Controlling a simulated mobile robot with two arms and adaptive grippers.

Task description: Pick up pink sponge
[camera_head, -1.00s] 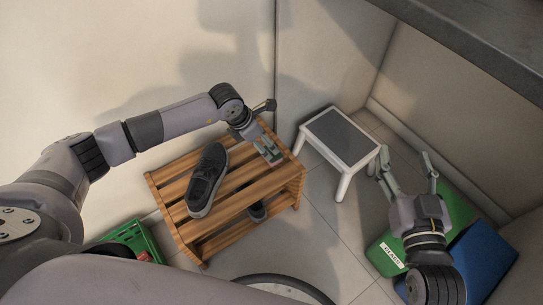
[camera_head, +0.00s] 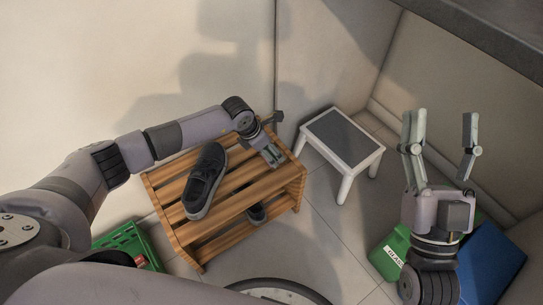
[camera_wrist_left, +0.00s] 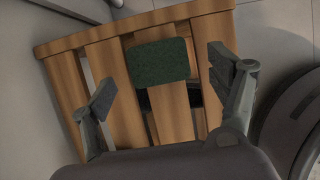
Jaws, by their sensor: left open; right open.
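A dark green, flat pad (camera_wrist_left: 161,61) lies on the slats of the wooden rack in the left wrist view. It looks like the green face of the sponge; no pink shows clearly now. My left gripper (camera_wrist_left: 160,86) is open above the rack, a finger on each side of the pad, with visible gaps to it. In the head view my left gripper (camera_head: 270,153) is over the right end of the rack and largely covers the pad. My right gripper (camera_head: 443,125) is open and empty, raised at the right.
The slatted wooden rack (camera_head: 238,205) holds a dark shoe (camera_head: 205,180) left of my left gripper, with another on its lower shelf. A white and grey step stool (camera_head: 345,138) stands to the right. A green crate (camera_head: 128,243) and green and blue bins (camera_head: 492,262) stand nearby.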

